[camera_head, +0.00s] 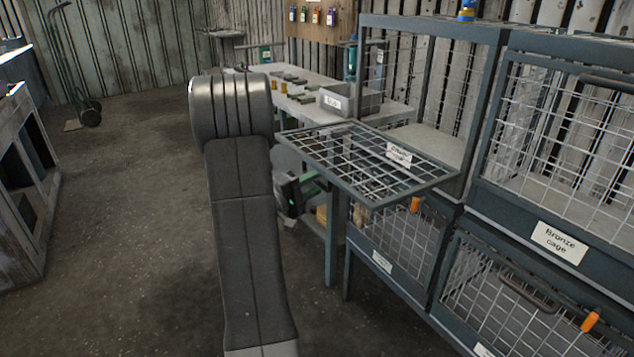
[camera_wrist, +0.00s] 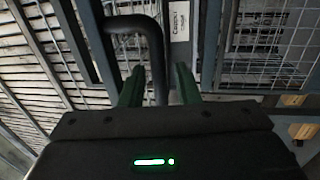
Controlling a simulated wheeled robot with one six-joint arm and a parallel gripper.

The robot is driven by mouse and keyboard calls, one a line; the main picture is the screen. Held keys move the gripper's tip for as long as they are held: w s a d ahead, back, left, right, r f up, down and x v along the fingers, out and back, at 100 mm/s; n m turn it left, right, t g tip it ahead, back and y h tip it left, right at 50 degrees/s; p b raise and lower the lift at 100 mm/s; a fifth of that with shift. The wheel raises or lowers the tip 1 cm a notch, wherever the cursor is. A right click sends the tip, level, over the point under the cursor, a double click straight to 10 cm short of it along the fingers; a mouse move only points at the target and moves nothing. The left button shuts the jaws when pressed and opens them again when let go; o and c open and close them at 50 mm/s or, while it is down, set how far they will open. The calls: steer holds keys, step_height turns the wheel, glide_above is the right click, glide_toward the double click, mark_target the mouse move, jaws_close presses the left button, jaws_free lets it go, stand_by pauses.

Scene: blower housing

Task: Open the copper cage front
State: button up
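The copper cage front (camera_head: 365,160), a grey-framed wire mesh panel, is folded down and sticks out nearly level from the bottom of the upper left cage's opening. Its white label (camera_head: 399,154) is too small to read in the head view; the label in the wrist view (camera_wrist: 180,20) seems to read "Copper". A dark bar handle (camera_wrist: 158,55) is close in the wrist view. My gripper (camera_wrist: 158,90) has its two green fingers apart, with a leg of the handle between them. I cannot tell if they touch. In the head view, my gripper is partly hidden below the panel's left side.
The closed Bronze cage front (camera_head: 560,130) is at the right. Closed lower cage fronts (camera_head: 395,240) with orange latches lie below. A workbench (camera_head: 315,108) with a grey bin (camera_head: 350,101) stands behind the panel.

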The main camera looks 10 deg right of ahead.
mark_target(313, 166)
jaws_close()
steer(key=shift+g+y, duration=0.3)
steer(key=shift+y, duration=0.5)
steer(key=shift+a+r+p, duration=0.1)
steer(key=shift+r+p, duration=0.65)
steer(key=shift+r, duration=1.65)
jaws_free()
steer(key=shift+s+a, duration=0.1)
steer(key=shift+a, duration=0.05)
